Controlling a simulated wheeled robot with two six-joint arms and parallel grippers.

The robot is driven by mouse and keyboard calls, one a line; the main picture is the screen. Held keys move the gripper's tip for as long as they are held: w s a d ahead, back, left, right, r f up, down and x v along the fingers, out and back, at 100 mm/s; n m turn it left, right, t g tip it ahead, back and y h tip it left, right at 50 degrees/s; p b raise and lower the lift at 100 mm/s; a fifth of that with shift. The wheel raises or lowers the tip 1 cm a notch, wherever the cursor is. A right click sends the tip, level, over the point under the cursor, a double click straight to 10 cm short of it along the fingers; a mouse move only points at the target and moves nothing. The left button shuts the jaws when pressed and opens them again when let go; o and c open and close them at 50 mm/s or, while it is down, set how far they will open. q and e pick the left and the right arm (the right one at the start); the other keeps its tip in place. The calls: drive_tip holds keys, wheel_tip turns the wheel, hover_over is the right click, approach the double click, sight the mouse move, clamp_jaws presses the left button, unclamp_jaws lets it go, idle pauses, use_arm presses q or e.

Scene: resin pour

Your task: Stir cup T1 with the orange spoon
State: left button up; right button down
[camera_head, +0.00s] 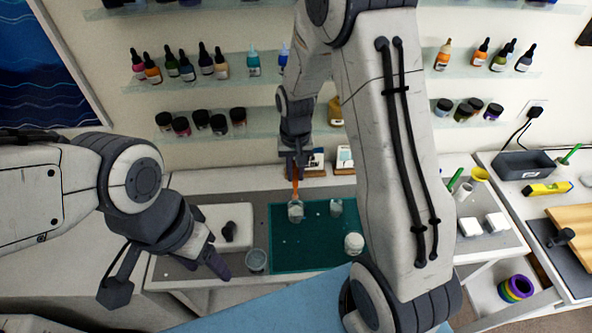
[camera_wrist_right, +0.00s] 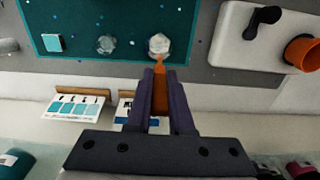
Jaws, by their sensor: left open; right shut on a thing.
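My right gripper (camera_head: 297,170) is shut on the orange spoon (camera_head: 295,188) and holds it upright above the green mat (camera_head: 300,252). The spoon's lower end reaches a small pale cup (camera_head: 295,212) on the mat. In the right wrist view the spoon (camera_wrist_right: 160,92) sits between the fingers (camera_wrist_right: 160,88), its tip at that cup (camera_wrist_right: 159,44). I cannot tell how deep the tip is. A clear cup (camera_head: 336,207) stands to the right; it also shows in the wrist view (camera_wrist_right: 106,45). I cannot read a T1 label on either. My left gripper (camera_head: 219,265) is open and empty, left of the mat.
A clear grey cup (camera_head: 256,261) stands just left of the mat, near my left gripper. A white-lidded jar (camera_head: 354,243) stands at the mat's right. A white device (camera_head: 232,225) with a black knob lies left. Small cards (camera_head: 345,157) stand behind the mat. Bottle shelves line the wall.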

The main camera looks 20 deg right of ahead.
sight(297, 195)
wheel_tip(297, 195, down, 4)
drive_tip(key=shift+s+r+b, duration=0.1)
drive_tip(key=shift+r+b, duration=0.15)
drive_tip(key=shift+b, duration=1)
drive_tip(key=shift+f+b, duration=2.25)
drive_tip(key=shift+f, duration=0.95)
drive_tip(key=shift+d, duration=0.15)
